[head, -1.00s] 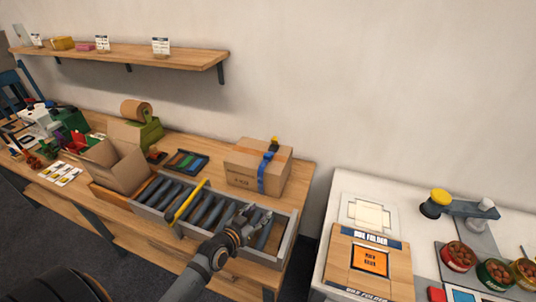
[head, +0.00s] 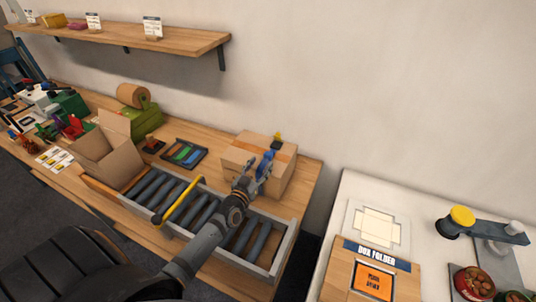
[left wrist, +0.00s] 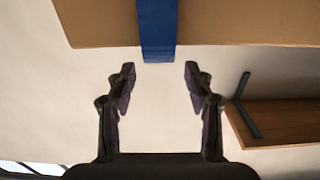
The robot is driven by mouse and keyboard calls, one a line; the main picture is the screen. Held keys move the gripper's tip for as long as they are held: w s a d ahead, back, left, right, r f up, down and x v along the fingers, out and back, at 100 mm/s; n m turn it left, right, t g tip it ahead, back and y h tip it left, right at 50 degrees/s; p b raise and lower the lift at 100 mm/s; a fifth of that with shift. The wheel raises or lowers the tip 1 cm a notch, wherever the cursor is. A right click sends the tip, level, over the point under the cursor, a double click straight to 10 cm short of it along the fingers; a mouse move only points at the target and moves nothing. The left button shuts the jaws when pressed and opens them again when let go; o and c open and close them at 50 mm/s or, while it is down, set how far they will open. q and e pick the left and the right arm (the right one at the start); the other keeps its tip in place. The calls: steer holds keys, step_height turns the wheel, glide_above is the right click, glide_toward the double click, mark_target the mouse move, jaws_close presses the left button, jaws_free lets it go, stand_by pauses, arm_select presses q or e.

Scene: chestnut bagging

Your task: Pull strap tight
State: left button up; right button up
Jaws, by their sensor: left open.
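The closed cardboard box (head: 240,156) stands at the back right of the wooden bench. A blue strap (head: 265,163) runs over it, partly hidden by my gripper. In the left wrist view the blue strap (left wrist: 157,28) hangs past the edge of the box (left wrist: 240,22). My left gripper (head: 254,177) is in front of the box. In the left wrist view its fingers (left wrist: 160,78) are open and empty, with the strap end lined up between them, just beyond the tips. I cannot tell in the head view whether it touches the strap. My right gripper is out of view.
A roller conveyor (head: 236,226) with a yellow bar (head: 178,202) lies under my left arm. An open carton (head: 112,152) and a tray of coloured strips (head: 184,153) are to the left. A white table with a box folder (head: 372,249) is at the right.

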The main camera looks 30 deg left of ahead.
mark_target(267, 156)
arm_select(q)
steer(key=w, duration=0.3)
steer(key=w+f+b, duration=0.1)
steer(key=shift+w+a, duration=0.15)
steer(key=shift+w, duration=0.25)
steer(key=shift+w+r+b, duration=0.1)
steer(key=shift+w+b, duration=0.3)
steer(key=shift+w, duration=0.65)
steer(key=shift+w+r, duration=0.1)
steer(key=shift+w, duration=0.05)
steer(key=shift+c, duration=1)
steer(key=shift+r, duration=0.1)
steer(key=c, duration=0.7)
jaws_close()
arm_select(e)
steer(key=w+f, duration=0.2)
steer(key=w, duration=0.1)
